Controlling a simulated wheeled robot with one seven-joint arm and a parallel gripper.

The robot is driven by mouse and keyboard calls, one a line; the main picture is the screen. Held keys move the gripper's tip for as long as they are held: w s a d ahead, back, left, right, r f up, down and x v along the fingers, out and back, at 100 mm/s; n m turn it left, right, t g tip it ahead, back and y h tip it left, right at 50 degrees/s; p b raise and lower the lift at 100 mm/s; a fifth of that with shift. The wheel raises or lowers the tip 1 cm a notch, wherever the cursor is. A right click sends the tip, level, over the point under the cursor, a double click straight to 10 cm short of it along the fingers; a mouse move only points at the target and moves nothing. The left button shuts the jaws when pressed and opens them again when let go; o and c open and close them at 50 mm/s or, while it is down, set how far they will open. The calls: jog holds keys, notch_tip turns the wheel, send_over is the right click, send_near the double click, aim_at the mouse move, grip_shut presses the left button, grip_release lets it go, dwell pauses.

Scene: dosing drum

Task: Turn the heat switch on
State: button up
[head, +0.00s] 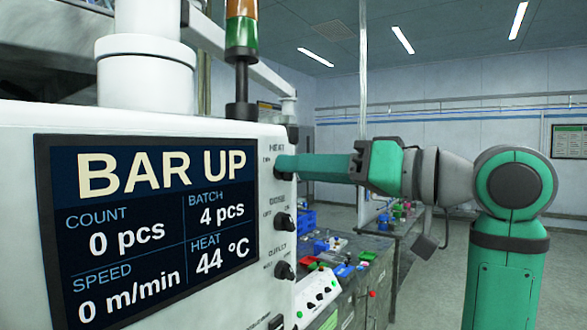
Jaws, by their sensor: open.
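The heat switch (283,163) is the top dark knob on the narrow side face of the white machine (262,185), under the label HEAT. My gripper (303,166) is at the end of the green arm, level with this knob, its green fingers pointing left at it. The fingers are seen from the side and cover part of the knob. They are open; I cannot tell whether they touch the knob. The knob's pointer cannot be made out. The screen (150,222) on the machine reads BAR UP, heat 44 °C, speed 0 and count 0.
Below sit the dose knob (282,221) and the outlet knob (285,270). A white button panel (316,291) stands lower right, by a bench with blue bins (307,221). A light tower (241,50) rises above the machine. Open floor lies behind my arm at right.

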jog(key=v, duration=0.9)
jog(key=shift+s+d, duration=0.15)
jog(key=shift+d, duration=0.1)
jog(key=shift+o, duration=0.3)
jog(key=shift+f, duration=0.1)
jog(key=w+a, duration=0.2)
jog(key=a, duration=0.1)
jog(key=w+a+n, duration=0.1)
jog(key=w+a, duration=0.1)
jog(key=a, duration=0.1)
jog(key=w+a+f+n, duration=0.1)
jog(key=w+a, duration=0.2)
jog(key=shift+a+f, duration=0.1)
jog(key=shift+a, duration=0.15)
jog(key=shift+s+d, duration=0.1)
